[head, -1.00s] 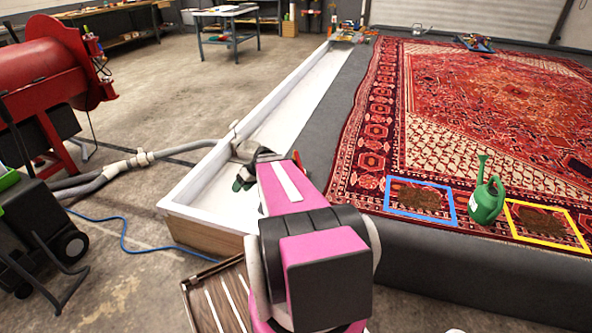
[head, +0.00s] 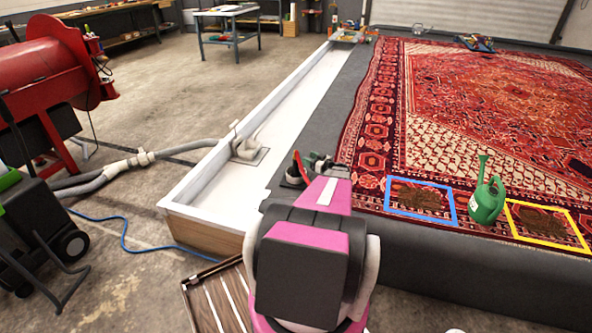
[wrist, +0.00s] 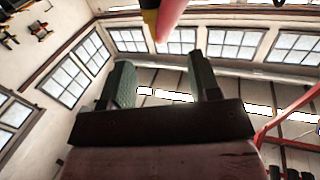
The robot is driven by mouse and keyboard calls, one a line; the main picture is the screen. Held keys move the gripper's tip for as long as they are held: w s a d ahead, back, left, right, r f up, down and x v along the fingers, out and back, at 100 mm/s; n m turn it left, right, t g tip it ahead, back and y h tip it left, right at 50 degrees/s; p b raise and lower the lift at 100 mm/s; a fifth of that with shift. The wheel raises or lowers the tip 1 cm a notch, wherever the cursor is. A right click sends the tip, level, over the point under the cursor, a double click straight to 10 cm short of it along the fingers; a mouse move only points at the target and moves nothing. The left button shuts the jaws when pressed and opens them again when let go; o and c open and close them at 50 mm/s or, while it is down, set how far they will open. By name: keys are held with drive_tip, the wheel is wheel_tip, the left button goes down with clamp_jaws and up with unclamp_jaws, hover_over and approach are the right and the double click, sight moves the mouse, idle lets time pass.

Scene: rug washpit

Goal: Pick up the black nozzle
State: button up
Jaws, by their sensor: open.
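I cannot clearly make out the black nozzle. A small upright red piece with dark parts around its base (head: 297,162) stands by the near end of the dark platform, just left of my gripper (head: 322,163) in the head view. My arm hides part of that spot. In the wrist view my gripper (wrist: 163,75) is open, its two green-padded fingers apart with nothing between them. A pinkish-red tapered piece (wrist: 173,20) with a dark and yellow part (wrist: 149,15) hangs into the top of that view, beyond the fingers.
A white trough (head: 200,187) runs along the left of the dark platform (head: 420,240). A patterned rug (head: 470,110) covers the platform, with a blue frame (head: 388,197), a green watering can (head: 487,200) and a yellow frame (head: 520,232). A slatted rack (head: 212,300) lies below.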

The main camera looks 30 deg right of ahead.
hover_over(296, 165)
drive_tip(key=w, duration=0.3)
drive_tip(key=shift+d, duration=0.1)
drive_tip(key=shift+r, duration=0.1)
drive_tip(key=c, duration=0.8)
